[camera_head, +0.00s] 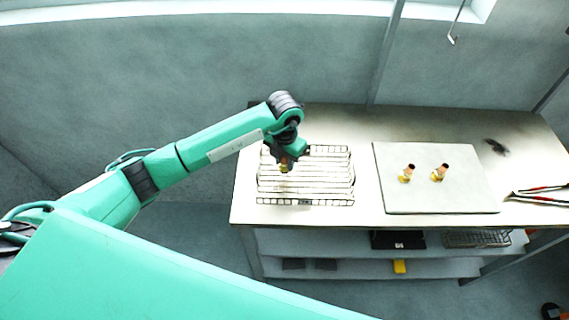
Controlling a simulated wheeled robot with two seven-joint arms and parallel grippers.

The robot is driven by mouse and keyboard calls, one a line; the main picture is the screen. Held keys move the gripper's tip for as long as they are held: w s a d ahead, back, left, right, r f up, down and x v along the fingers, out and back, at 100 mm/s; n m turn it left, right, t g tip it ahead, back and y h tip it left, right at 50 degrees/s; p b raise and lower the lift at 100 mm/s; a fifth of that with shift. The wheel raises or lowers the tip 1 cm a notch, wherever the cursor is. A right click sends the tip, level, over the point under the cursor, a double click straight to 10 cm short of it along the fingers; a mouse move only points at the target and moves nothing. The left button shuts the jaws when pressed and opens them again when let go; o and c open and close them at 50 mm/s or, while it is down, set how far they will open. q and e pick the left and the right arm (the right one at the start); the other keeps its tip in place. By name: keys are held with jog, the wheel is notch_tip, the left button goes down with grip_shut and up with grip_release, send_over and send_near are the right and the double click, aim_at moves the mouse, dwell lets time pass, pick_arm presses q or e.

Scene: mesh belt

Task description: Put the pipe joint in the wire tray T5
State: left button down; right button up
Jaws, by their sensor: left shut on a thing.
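My left gripper (286,160) reaches in from the left and points down over the wire tray (305,202) on the left part of the bench. It is shut on a pipe joint (285,167), a small yellowish piece mostly hidden by the fingers. The joint appears to be above the tray's wires; whether it touches them I cannot tell. Two more pipe joints, brass and copper coloured, stand on a pale board: one on the left (407,173) and one on the right (440,173). My right gripper is not in view.
The pale board (450,203) lies right of the tray, with a narrow bare strip of bench between. Red-handled pliers (540,193) and a dark item (495,147) lie farther right. Shelves below hold a black box (397,240), a wire basket (477,239) and a yellow item (399,267).

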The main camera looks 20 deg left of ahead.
aim_at(285, 167)
pick_arm(q)
notch_tip(285, 167, down, 2)
jog(key=shift+f+p, duration=0.25)
jog(key=shift+p, duration=0.15)
jog(key=shift+f, duration=0.4)
jog(key=c, duration=1.1)
grip_release()
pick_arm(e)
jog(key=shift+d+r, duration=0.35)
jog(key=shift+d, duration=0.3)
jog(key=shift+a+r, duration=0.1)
